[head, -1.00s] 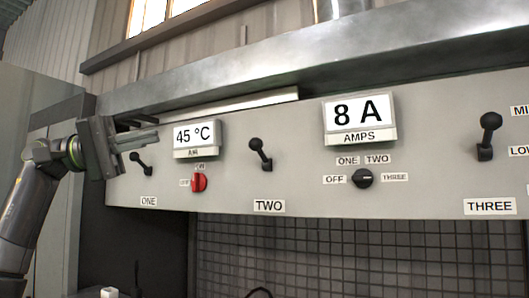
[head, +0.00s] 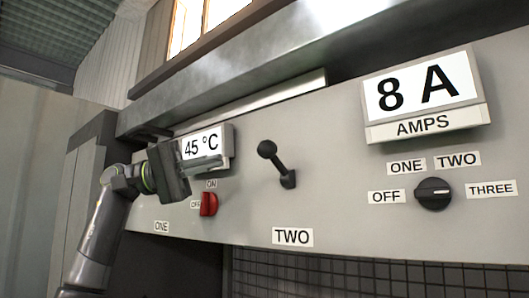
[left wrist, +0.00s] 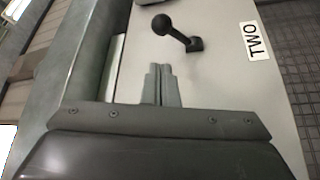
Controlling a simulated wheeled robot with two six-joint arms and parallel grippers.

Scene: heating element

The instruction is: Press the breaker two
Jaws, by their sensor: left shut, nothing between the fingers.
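Breaker two is a black lever with a round knob (head: 275,163) on the grey panel, above the label TWO (head: 293,237). Its knob points up and to the left of its base. It also shows at the top of the left wrist view (left wrist: 178,33), ahead of the fingertips. My left gripper (head: 222,164) is shut and empty, left of the lever and apart from it. Its closed fingers (left wrist: 161,72) point toward the lever. The lever over the label ONE (head: 161,227) is hidden behind my gripper. My right gripper is not in view.
A 45 °C display (head: 203,146) is partly behind my left gripper. A red switch (head: 209,204) sits below it. An 8 A display (head: 420,98) and a black rotary knob (head: 433,193) are to the right.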

